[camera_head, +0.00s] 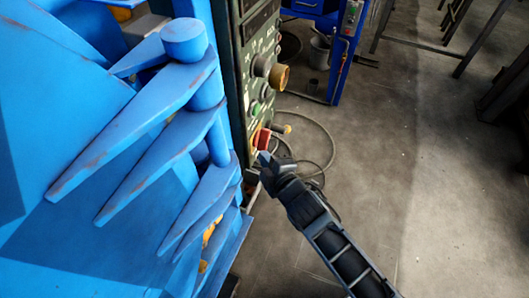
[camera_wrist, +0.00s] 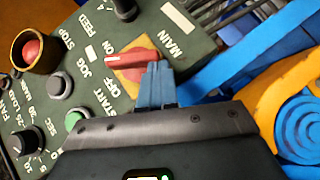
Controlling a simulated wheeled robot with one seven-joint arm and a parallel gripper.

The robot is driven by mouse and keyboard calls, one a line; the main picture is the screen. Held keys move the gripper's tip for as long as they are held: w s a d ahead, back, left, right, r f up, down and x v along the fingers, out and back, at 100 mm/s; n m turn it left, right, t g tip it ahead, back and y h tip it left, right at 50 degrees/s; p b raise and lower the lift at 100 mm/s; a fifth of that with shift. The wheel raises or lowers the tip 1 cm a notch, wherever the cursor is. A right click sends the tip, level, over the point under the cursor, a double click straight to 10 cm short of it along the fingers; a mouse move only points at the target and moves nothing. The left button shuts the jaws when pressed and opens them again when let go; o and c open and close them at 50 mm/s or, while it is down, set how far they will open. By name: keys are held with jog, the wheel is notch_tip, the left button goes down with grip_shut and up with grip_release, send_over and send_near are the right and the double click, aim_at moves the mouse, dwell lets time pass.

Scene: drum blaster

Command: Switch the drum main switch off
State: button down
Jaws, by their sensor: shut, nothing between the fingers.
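The drum main switch (camera_wrist: 128,62) is a red handle on a yellow plate, at the panel corner marked MAIN. In the wrist view the handle lies roughly crosswise, its left end just by the ON label and above the OFF label. My gripper (camera_wrist: 157,72) is shut and empty, its blue fingertips over the right part of the yellow plate, by the handle's right end. I cannot tell whether they touch it. In the head view the red switch (camera_head: 261,138) is low on the panel, with my gripper (camera_head: 265,159) just below it.
The dark green control panel (camera_head: 240,60) also carries a red stop button (camera_wrist: 33,50), a green start button (camera_wrist: 73,119) and black knobs. Blue machine arms (camera_head: 150,120) stand close at the left. A cable (camera_head: 330,150) loops on the floor behind. Open floor lies right.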

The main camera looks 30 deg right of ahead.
jog(key=f+n+t+b, duration=0.1)
jog(key=b, duration=0.4)
jog(key=f+n+t+h+b, duration=0.1)
jog(key=b, duration=0.4)
jog(key=shift+w+d+t, duration=0.2)
jog(key=shift+d+t, duration=0.1)
jog(key=shift+d, duration=0.05)
jog(key=shift+w+n+t+h+b, duration=0.1)
jog(key=shift+n+t+h+b, duration=0.25)
jog(key=shift+b, duration=0.35)
jog(key=shift+w+d+f+b, duration=0.1)
jog(key=shift+d+f+b, duration=0.15)
jog(key=shift+b, duration=0.85)
jog(key=shift+a, duration=0.15)
